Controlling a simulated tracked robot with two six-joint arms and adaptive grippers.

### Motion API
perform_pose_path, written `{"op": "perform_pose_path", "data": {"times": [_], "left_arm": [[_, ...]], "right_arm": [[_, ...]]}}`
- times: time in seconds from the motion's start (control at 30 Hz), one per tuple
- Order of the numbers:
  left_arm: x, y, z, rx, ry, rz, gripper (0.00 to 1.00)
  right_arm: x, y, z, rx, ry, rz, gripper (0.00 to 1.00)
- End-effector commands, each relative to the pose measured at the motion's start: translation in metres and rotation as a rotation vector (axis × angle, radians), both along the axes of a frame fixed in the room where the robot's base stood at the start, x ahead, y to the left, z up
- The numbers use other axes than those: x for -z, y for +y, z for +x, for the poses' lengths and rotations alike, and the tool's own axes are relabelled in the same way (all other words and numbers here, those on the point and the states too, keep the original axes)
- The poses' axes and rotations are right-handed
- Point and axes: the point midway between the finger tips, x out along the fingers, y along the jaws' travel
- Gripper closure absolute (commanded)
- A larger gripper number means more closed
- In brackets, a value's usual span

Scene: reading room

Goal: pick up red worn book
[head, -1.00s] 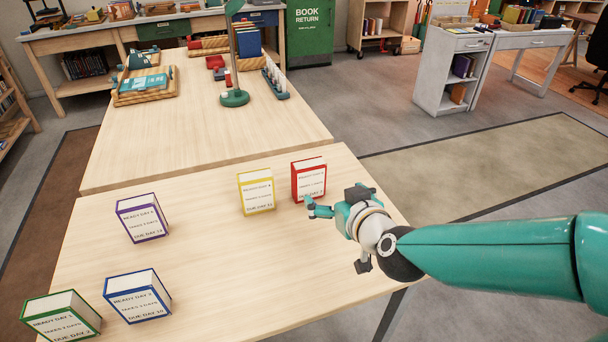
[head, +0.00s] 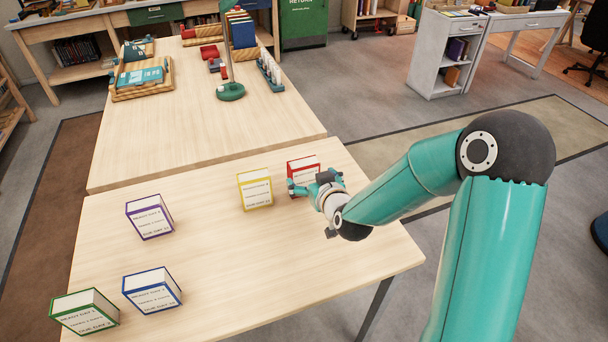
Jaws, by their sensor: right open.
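The red book (head: 303,165) stands upright near the far right part of the front table (head: 220,240), with a white label on its near face. My right gripper (head: 308,186) is open, right in front of the book, and hides the lower part of it. One finger shows at the book's left lower side. I cannot tell whether the fingers touch the book. My left gripper is not in view.
A yellow book (head: 255,190) stands just left of the red one. A purple book (head: 150,217), a blue book (head: 152,290) and a green book (head: 85,312) stand farther left. A second table (head: 190,135) with a green lamp (head: 231,91) adjoins behind.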

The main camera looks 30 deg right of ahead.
Motion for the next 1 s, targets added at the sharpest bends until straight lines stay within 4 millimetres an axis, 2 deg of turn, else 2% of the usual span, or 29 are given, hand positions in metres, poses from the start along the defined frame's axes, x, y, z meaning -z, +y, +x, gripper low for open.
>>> {"op": "perform_pose_path", "data": {"times": [0.17,0.47,0.77,1.0], "left_arm": [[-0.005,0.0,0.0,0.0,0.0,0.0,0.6],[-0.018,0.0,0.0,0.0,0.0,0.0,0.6],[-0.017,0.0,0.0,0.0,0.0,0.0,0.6],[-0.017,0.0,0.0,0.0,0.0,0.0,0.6]], "right_arm": [[0.002,-0.002,0.01,0.0,0.001,0.0,0.0],[0.014,-0.01,0.045,0.001,0.001,0.001,0.0],[0.017,-0.011,0.05,0.001,0.0,0.001,0.0],[0.017,-0.011,0.049,0.0,0.0,0.001,0.4]]}}
